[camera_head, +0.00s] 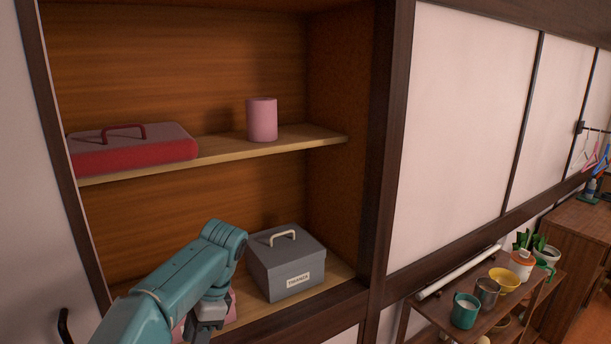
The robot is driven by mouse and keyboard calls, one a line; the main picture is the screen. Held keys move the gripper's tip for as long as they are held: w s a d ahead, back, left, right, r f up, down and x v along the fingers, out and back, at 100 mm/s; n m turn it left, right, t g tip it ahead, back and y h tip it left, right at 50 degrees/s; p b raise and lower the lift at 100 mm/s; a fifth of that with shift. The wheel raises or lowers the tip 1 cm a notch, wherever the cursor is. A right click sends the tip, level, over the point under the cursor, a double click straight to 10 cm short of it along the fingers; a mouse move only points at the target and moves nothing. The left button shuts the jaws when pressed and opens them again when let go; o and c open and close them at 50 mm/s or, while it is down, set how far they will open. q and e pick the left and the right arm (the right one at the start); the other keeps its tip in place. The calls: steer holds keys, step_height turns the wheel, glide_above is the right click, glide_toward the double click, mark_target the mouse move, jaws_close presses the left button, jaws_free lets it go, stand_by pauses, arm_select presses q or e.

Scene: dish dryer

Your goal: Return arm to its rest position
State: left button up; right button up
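My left arm, teal, comes in from the lower left and reaches in front of the lower shelf of an open wooden cupboard. My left gripper (207,325) points down at the bottom edge of the picture, left of a grey box. Its fingertips are hardly visible, so I cannot tell whether it is open or shut. A pink thing (232,306) shows partly behind the gripper; most of it is hidden, and I cannot tell whether they touch. My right arm and gripper are not in view.
The grey handled box (285,266) stands close right of my arm. The upper shelf (220,152) holds a red case (135,150) and a pink cylinder (262,120). The cupboard's dark post (385,150) bounds the opening. Cups and plants stand on a rack (440,307) at lower right.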

arm_select(q)
steer(key=s+d+f+n+h+b, duration=0.1)
steer(key=s+d+f+h, duration=0.1)
steer(key=f, duration=0.7)
steer(key=s+d+f+n+h, duration=0.1)
steer(key=d+f, duration=0.1)
steer(key=f, duration=0.6)
steer(key=s+d+f+n+h+b, duration=0.1)
steer(key=s+d+f+h, duration=0.15)
steer(key=f, duration=0.65)
steer(key=s+d+f+n+t+h+b, duration=0.1)
steer(key=s+f+n, duration=0.4)
steer(key=s, duration=0.5)
steer(key=s+d+f+n+t+h+b, duration=0.1)
steer(key=s+f+n, duration=0.4)
steer(key=s, duration=0.5)
steer(key=shift+s+d+f+n+t, duration=0.2)
steer(key=shift+d+f+n+t, duration=0.25)
steer(key=shift+f, duration=0.45)
steer(key=shift+d, duration=0.1)
